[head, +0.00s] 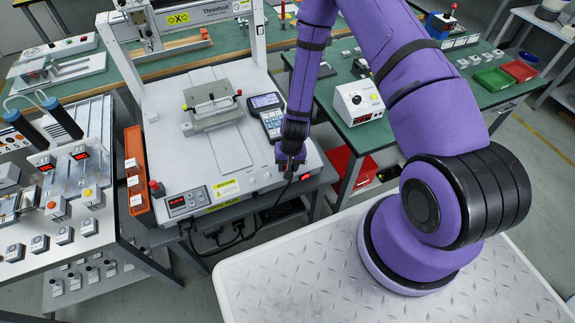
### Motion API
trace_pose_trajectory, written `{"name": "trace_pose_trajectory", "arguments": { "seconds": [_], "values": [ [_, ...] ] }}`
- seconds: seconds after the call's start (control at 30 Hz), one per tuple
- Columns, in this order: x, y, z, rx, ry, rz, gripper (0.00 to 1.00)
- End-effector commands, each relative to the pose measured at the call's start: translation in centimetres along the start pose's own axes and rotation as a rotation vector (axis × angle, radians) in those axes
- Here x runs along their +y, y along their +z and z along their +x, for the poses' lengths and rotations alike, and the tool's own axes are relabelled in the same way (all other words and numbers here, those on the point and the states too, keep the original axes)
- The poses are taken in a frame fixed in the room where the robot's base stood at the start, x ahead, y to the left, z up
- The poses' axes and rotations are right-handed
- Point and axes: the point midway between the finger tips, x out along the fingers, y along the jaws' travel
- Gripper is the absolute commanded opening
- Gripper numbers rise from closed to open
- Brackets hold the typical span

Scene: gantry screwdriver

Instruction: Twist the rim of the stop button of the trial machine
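A red mushroom-shaped button (155,187) stands at the front left corner of the white gantry machine (225,170), beside a small display panel (188,201). It looks like a stop button, but I cannot read a label tying it to the trial machine. My gripper (290,168) points down over the machine's front right corner, well to the right of that button and just below the handheld keypad unit (268,115). It is dark and small here. I cannot tell whether its fingers are open or whether they touch anything.
Orange bins (136,172) line the machine's left side. A bench at the left holds several small button boxes (64,234) and two dark cylinders (62,118). A white control box (358,102) stands on the green bench at the right. Black cables (240,228) hang below the machine's front.

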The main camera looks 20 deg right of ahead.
Motion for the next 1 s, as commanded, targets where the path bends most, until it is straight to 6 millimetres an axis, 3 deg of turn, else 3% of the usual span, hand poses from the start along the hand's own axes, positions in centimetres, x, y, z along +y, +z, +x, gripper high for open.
{"name": "trace_pose_trajectory", "arguments": {
  "seconds": [0.33, 0.8, 0.83, 0.9, 1.0],
  "values": [
    [0.07, 0.04, 0.03, -0.001, -0.042, 0.111, 0.17],
    [0.03, 0.05, 0.02, -0.001, -0.046, 0.120, 0.17],
    [0.03, 0.05, 0.02, -0.001, -0.046, 0.120, 0.48],
    [0.03, 0.05, 0.02, -0.001, -0.046, 0.120, 0.64],
    [0.04, 0.04, 0.02, -0.001, -0.046, 0.120, 0.67]
  ]
}}
